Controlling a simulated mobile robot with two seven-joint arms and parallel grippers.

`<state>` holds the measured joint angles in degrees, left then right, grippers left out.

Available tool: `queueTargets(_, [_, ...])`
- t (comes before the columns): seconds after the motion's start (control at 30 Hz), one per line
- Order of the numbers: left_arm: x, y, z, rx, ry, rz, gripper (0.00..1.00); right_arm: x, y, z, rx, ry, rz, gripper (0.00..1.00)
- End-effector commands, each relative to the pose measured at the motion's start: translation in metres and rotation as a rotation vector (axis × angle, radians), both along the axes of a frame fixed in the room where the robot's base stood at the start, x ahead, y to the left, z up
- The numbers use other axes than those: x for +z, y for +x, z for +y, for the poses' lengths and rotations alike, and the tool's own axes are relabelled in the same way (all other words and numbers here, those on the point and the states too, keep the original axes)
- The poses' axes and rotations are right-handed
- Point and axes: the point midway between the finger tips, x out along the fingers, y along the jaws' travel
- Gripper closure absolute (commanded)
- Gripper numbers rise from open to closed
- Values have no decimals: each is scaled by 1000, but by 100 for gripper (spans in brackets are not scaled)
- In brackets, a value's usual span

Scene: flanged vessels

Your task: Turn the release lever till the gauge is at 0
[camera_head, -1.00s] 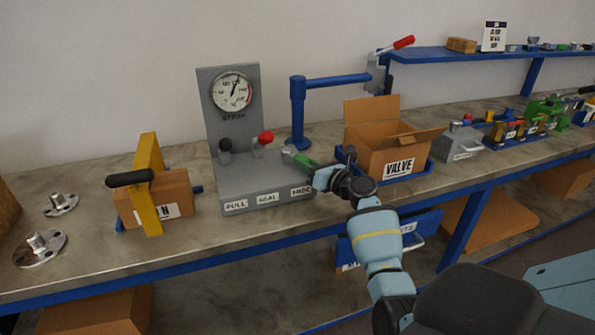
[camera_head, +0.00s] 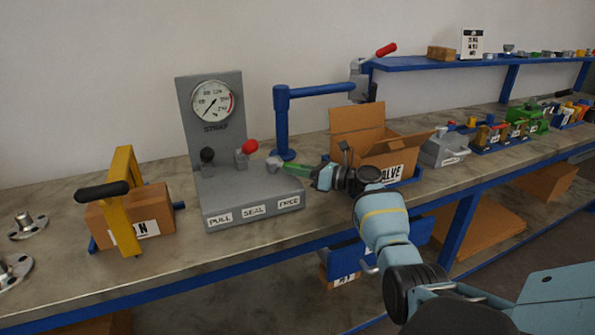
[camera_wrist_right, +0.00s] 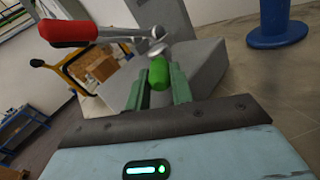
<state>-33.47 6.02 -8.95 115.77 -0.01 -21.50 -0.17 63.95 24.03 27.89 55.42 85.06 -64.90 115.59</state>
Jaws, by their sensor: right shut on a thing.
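The grey gauge stand (camera_head: 207,160) stands on the bench, with labels PULL, SEAL and FREE along its front. Its round gauge (camera_head: 213,100) has a dark needle that appears to point to the lower left; the numbers are too small to read surely. The green-handled release lever (camera_head: 298,169) sticks out to the right above the FREE label. My right gripper (camera_head: 320,175) is shut on its green grip. In the right wrist view, the green grip (camera_wrist_right: 158,74) lies between the two fingers of my right gripper (camera_wrist_right: 158,90). My left gripper is not in view.
A red-knobbed lever (camera_head: 248,148) and a black-knobbed lever (camera_head: 207,156) stand beside the green one. A blue post with an arm (camera_head: 281,125) rises behind. An open VALVE carton (camera_head: 357,118) is close to my right gripper. A yellow-framed box (camera_head: 150,207) stands left.

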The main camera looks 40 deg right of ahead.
Motion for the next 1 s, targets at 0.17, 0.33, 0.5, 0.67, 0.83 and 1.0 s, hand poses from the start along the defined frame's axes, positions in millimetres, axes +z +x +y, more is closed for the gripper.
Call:
queueTargets(0.17, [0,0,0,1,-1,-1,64,0,0,1,1,0,1,76])
queueTargets(0.33, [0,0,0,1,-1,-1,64,0,0,1,0,0,1,55])
queueTargets(0.5, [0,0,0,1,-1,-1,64,0,0,0,-1,-1,1,55])
queueTargets(0.67, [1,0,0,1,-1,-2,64,3,0,0,-1,-1,0,55])
queueTargets(0.83, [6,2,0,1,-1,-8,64,24,0,1,-1,-3,-4,55])
queueTargets(1.0, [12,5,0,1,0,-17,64,37,-9,8,1,-2,0,55])
